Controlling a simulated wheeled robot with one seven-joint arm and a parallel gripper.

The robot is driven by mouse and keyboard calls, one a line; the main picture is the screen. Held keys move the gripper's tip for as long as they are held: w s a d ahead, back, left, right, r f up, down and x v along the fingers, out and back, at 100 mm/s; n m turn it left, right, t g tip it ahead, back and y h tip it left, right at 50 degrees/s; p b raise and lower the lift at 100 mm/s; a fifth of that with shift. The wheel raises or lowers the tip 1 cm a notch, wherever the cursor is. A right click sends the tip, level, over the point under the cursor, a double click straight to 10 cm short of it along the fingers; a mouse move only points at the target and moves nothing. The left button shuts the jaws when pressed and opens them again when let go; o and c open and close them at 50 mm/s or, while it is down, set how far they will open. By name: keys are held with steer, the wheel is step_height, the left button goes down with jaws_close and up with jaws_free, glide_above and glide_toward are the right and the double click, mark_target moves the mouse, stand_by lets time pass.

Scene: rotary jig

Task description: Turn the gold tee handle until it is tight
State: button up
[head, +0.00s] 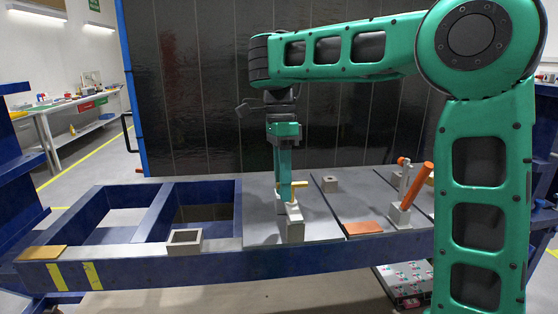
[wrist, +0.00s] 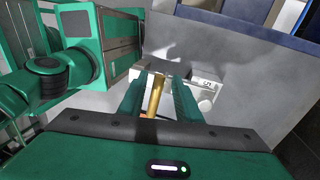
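The gold tee handle (head: 300,184) shows as a short gold bar above a light grey block (head: 294,222) near the front edge of the bench. In the wrist view the gold handle (wrist: 156,94) lies between my two fingers, close to the left one, with a gap to the right one. My gripper (head: 284,186) points down at the handle from above. Its fingers (wrist: 162,85) stand apart and are not closed on the handle. The fingers hide part of the handle in the head view, and the tee's lower end is hidden.
An orange-handled lever clamp (head: 405,195) stands to the right, near an orange plate (head: 363,228). A hollow grey square block (head: 184,241) sits to the left on the blue frame (head: 230,262). A tall dark panel (head: 190,90) stands behind the bench.

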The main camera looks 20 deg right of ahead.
steer(key=shift+r, duration=0.25)
step_height(320, 180, up, 10)
steer(key=w, duration=0.2)
steer(key=shift+w+d, duration=0.15)
stand_by(1.0)
stand_by(0.4)
steer(key=s+d+f+n+t, duration=0.1)
steer(key=s+d+f+n, duration=0.2)
steer(key=s+d+f, duration=0.5)
steer(key=s+d+f+n, duration=0.35)
steer(key=s+d, duration=0.25)
steer(key=d, duration=0.3)
steer(key=s+d+f+n+t, duration=0.1)
steer(key=s+f+n, duration=0.5)
steer(key=s+f, duration=0.7)
steer(key=s+d, duration=0.1)
steer(key=s, duration=0.2)
